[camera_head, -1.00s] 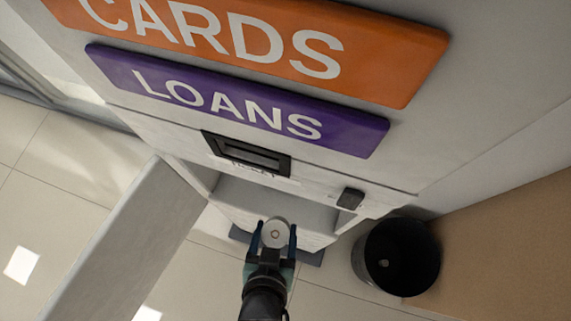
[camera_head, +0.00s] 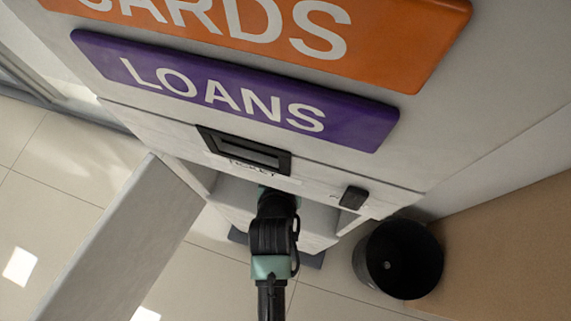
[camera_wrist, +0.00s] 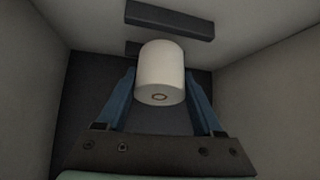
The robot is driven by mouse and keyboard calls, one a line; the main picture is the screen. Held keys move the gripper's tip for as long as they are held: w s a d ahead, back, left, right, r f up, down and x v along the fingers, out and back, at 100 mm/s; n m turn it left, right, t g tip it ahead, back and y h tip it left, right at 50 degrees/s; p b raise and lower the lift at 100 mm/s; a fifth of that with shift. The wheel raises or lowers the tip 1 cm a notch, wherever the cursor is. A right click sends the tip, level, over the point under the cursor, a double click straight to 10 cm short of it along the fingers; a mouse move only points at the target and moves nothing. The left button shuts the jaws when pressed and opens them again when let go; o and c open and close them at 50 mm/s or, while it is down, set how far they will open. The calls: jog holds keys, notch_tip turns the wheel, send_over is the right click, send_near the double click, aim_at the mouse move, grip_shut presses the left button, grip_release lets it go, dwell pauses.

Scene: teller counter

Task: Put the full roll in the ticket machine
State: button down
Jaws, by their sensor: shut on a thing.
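The full roll (camera_wrist: 161,70) is a thick white roll with a small core hole facing the camera in the wrist view. My gripper (camera_wrist: 160,88) is shut on the roll, with a blue finger on each side of it. The ticket machine (camera_head: 205,150) is a grey-white cabinet with its compartment open. In the head view my gripper's end and the roll are hidden inside the opening. In the wrist view a dark bar (camera_wrist: 170,20) is fixed above the roll, and a second dark piece is partly hidden behind it.
The open door (camera_head: 130,235) stands out at the left of the compartment. Compartment walls (camera_wrist: 265,85) flank my gripper. A black bin (camera_head: 398,258) stands on the floor at the right. Purple LOANS (camera_head: 235,90) and orange CARDS (camera_head: 400,40) panels are above the slot (camera_head: 243,150).

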jog(key=shift+w+f, duration=0.2)
jog(key=shift+f, duration=0.45)
jog(key=shift+w+f, duration=0.1)
jog(key=shift+w, duration=0.15)
jog(key=shift+w+d+g, duration=0.1)
jog(key=shift+w+g, duration=0.1)
jog(key=shift+g, duration=0.3)
jog(key=shift+w+g+p, duration=0.35)
jog(key=shift+g+p, duration=0.2)
jog(key=shift+g, duration=0.55)
jog(key=shift+s+f+b, duration=0.1)
jog(key=shift+f+b, duration=0.2)
jog(key=shift+f, duration=0.5)
jog(key=shift+f, duration=0.2)
jog(key=shift+c, duration=0.2)
grip_release()
